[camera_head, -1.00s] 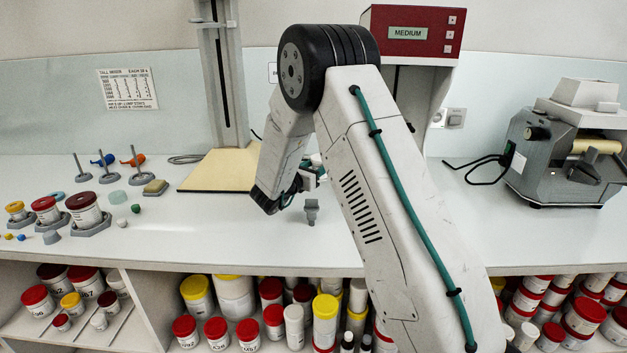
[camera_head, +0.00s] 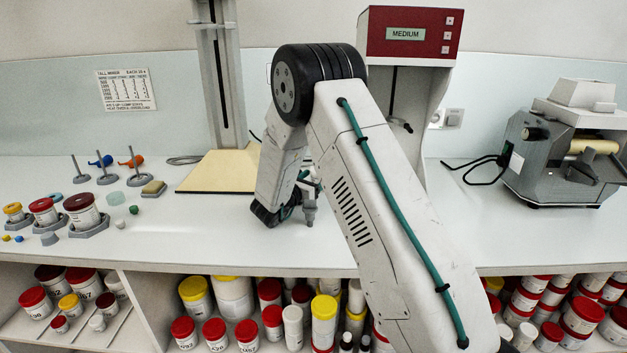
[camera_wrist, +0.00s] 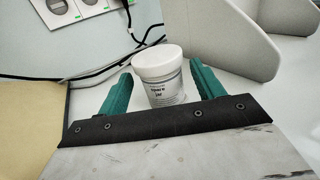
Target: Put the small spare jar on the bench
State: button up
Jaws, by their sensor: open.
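The small spare jar (camera_wrist: 165,85) is white with a white lid, and its label ends in "jar". In the wrist view it stands upright on the white bench (camera_wrist: 220,82), between the two green fingers of my gripper (camera_wrist: 160,68). The fingers are open, with a gap visible on the jar's right side; on the left I cannot tell whether one touches it. The jar's lower part is hidden behind my gripper's dark edge. In the head view my arm hides the jar, and the bench (camera_head: 200,225) runs across the middle.
A stand with a yellowish base (camera_head: 215,172) is left of my arm. A red-topped machine marked MEDIUM (camera_head: 410,35) is behind it, and a grey roller machine (camera_head: 560,150) is at right. Several jars (camera_head: 83,212) stand at left. The bench front centre is mostly clear.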

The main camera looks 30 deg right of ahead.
jog(key=shift+a+r, duration=0.1)
jog(key=shift+a, duration=0.05)
jog(key=v, duration=1.1)
jog(key=shift+a, duration=0.3)
jog(key=w+a+r+n+t+y, duration=0.3)
jog(key=a+r+n+t+y, duration=0.35)
jog(key=r+n+y, duration=0.6)
jog(key=s+a+r+n+g+y, duration=0.3)
jog(key=s+a+n, duration=0.5)
jog(key=n, duration=0.7)
jog(key=s+d+n+g, duration=0.2)
jog(key=s+n+g, duration=0.2)
jog(key=s+n, duration=0.7)
jog(key=s+d+n+g+y, duration=0.1)
jog(key=s+n+g, duration=0.4)
jog(key=s, duration=2)
jog(key=f+n, duration=0.1)
jog(key=n, duration=0.5)
jog(key=shift+s+d, duration=0.3)
jog(key=shift+d, duration=0.1)
